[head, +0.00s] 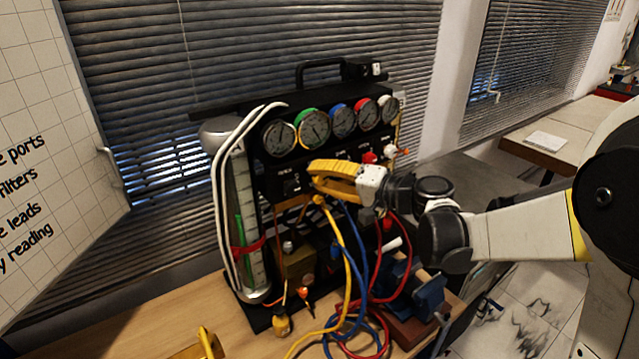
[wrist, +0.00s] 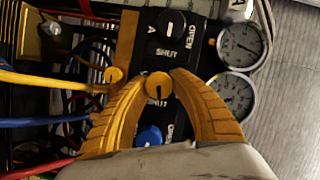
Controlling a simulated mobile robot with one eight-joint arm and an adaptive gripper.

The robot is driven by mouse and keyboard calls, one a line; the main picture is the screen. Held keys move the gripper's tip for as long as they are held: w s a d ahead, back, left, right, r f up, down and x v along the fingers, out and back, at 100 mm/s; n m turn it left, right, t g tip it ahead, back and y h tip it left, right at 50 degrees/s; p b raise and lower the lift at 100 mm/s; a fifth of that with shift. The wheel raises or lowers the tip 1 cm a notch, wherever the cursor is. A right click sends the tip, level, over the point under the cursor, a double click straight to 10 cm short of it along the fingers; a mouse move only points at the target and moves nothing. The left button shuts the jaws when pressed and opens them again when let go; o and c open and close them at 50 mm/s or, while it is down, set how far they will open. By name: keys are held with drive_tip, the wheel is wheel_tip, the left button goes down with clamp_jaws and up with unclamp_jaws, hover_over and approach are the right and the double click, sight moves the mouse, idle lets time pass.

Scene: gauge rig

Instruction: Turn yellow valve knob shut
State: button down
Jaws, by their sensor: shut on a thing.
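The yellow valve knob (wrist: 158,86) sits on the black panel in the wrist view, with a short dark mark on its face. My gripper (wrist: 157,80) has its yellow fingers around the knob, one on each side, shut on it. In the head view, my gripper (head: 318,171) reaches the panel of the gauge rig (head: 270,182) from the right, below the gauges. The knob is hidden there by the fingers.
A black knob (wrist: 171,24) with OPEN and SHUT labels and a blue knob (wrist: 149,136) flank the yellow one. Round gauges (head: 315,126) line the rig's top. Yellow, blue and red hoses (head: 377,262) hang below my gripper. A clear tube column (head: 240,215) stands left.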

drive_tip(key=shift+f+m+y+b, duration=0.1)
drive_tip(key=shift+m+y+b, duration=0.3)
drive_tip(key=shift+m+b, duration=0.45)
drive_tip(key=shift+m, duration=0.25)
drive_tip(key=c, duration=1.1)
unclamp_jaws()
drive_tip(key=shift+o, duration=0.2)
drive_tip(key=f+v, duration=0.1)
drive_tip(key=v, duration=1.1)
drive_tip(key=shift+r, duration=0.4)
drive_tip(key=shift+s+a+f, duration=0.1)
